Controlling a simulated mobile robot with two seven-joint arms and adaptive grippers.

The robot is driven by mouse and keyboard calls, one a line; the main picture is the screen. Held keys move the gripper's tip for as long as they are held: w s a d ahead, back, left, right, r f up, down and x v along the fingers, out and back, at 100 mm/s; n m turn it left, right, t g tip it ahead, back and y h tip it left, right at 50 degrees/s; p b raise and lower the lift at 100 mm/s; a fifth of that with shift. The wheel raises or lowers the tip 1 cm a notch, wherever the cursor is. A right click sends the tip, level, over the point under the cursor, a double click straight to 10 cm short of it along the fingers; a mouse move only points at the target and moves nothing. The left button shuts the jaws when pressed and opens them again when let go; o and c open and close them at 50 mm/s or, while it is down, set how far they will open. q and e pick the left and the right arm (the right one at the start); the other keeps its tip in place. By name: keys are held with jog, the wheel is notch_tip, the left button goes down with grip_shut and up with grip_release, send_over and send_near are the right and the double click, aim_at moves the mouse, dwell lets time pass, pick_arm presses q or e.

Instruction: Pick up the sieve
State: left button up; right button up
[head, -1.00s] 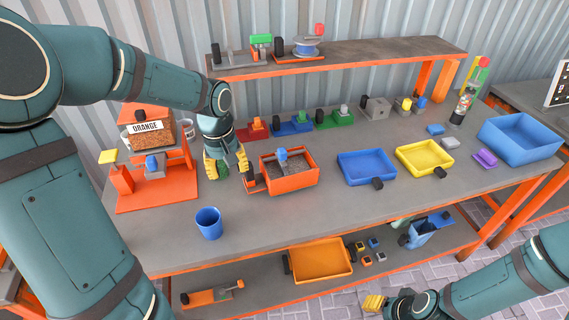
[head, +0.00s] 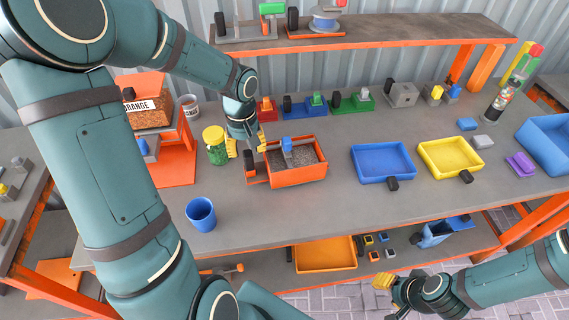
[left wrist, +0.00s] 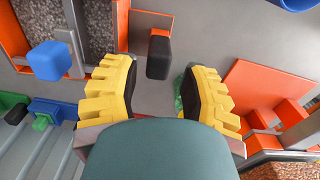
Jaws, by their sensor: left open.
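I take the sieve to be the orange box (head: 300,176) with grey granules and a blue piece in it, on the workbench. Its black handle (head: 250,166) sticks out at its left end. My left gripper (head: 247,146) is open, pointing down by the handle. In the left wrist view, the black handle (left wrist: 160,57) shows just beyond the gap between the yellow fingers (left wrist: 160,92), not gripped. My right gripper (head: 384,284) is low in front of the bench, its opening unclear.
A jar with a yellow lid (head: 214,145) stands close left of my left gripper. A blue cup (head: 201,214) is near the front edge. Blue (head: 383,163) and yellow (head: 450,157) trays lie to the right. A shelf (head: 390,35) runs along the back.

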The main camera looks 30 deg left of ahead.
aim_at(249, 161)
pick_arm(q)
jog(key=shift+w+a+f+b, duration=0.1)
jog(key=shift+f+b, duration=0.15)
jog(key=shift+f, duration=1.2)
jog(key=shift+w+a+f+b, duration=0.1)
jog(key=shift+f+b, duration=0.15)
jog(key=shift+f, duration=1.15)
jog(key=shift+c, duration=0.4)
grip_shut()
